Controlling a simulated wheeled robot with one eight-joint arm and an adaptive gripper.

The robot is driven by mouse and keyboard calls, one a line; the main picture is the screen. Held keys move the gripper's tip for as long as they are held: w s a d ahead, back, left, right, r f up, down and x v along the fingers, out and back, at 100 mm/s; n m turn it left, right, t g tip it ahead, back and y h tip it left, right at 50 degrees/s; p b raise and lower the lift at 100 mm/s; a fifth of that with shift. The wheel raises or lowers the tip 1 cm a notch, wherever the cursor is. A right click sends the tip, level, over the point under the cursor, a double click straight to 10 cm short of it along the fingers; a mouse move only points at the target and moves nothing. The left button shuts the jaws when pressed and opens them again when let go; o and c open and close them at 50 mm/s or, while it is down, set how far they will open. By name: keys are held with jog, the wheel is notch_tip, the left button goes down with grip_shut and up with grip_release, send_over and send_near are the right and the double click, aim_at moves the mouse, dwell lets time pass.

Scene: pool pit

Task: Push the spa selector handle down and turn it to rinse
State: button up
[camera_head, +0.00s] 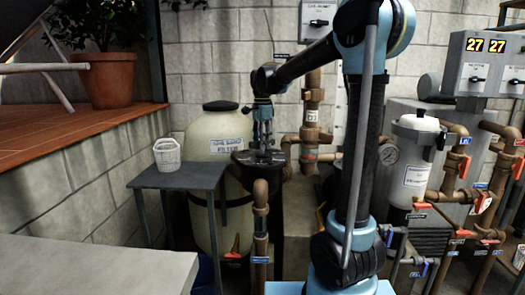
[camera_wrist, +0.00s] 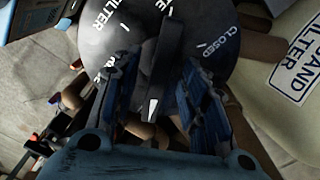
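The selector valve's round dark dial (camera_head: 243,158) sits on a black stand in front of a cream tank. In the wrist view the dial (camera_wrist: 100,38) carries white words; FILTER and CLOSED are readable, others are cut off or covered, and no RINSE is legible. The selector handle (camera_wrist: 162,50) is a dark bar across the dial, with a white mark near its lower end. My gripper (camera_head: 264,143) points down just above the dial. Its fingers (camera_wrist: 160,85) are apart, one on each side of the handle; I see gaps, and contact cannot be told.
The cream tank (camera_head: 216,130) reads SAND FILTER in the wrist view (camera_wrist: 304,55). Brown pipes (camera_head: 312,110) rise close right of the dial. A grey surface (camera_head: 90,268) fills the lower left.

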jog(key=shift+r, duration=3.5)
